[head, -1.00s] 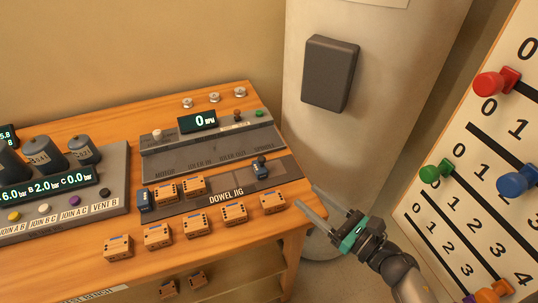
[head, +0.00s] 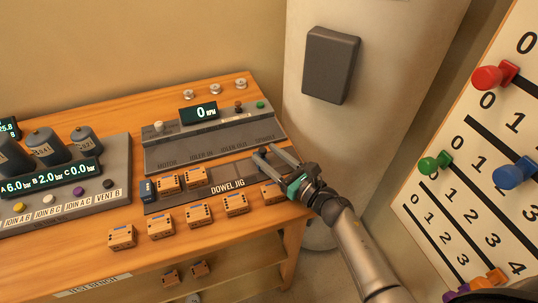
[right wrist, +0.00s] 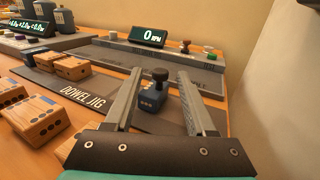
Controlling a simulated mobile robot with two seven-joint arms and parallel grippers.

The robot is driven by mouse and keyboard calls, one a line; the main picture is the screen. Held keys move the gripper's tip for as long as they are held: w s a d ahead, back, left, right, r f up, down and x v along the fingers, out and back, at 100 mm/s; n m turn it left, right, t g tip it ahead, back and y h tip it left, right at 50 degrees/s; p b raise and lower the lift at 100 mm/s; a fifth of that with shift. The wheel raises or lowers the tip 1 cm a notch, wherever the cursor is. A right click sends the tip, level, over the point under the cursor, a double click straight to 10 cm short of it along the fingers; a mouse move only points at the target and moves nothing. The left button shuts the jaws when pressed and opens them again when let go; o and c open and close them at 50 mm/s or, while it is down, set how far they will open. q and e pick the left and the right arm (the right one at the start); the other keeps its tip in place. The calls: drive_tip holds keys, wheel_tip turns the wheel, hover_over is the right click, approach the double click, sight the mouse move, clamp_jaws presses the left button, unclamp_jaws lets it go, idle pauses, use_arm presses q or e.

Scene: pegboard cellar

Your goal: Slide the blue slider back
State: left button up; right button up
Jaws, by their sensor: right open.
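A dark blue block (right wrist: 151,101) with a black knob sits on the right part of the grey dowel jig (right wrist: 92,92) in the right wrist view. My right gripper (right wrist: 158,72) is open, with one finger on each side of this block, and does not grip it. In the head view the gripper (head: 266,153) is over the jig's right end and mostly hides the block. A second small blue block (head: 148,190) is at the jig's left end. A blue knob (head: 515,173) is on the numbered board (head: 470,205) at the right. My left gripper is out of view.
Wooden blocks (head: 198,215) stand in a row along the bench front, and two more (head: 196,176) sit on the jig. A grey console with a 0 RPM display (head: 199,113) is behind the jig. A pale column (head: 345,140) stands right of the bench.

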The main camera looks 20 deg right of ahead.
drive_tip(key=shift+w, duration=0.1)
clamp_jaws()
idle(0.5)
idle(1.0)
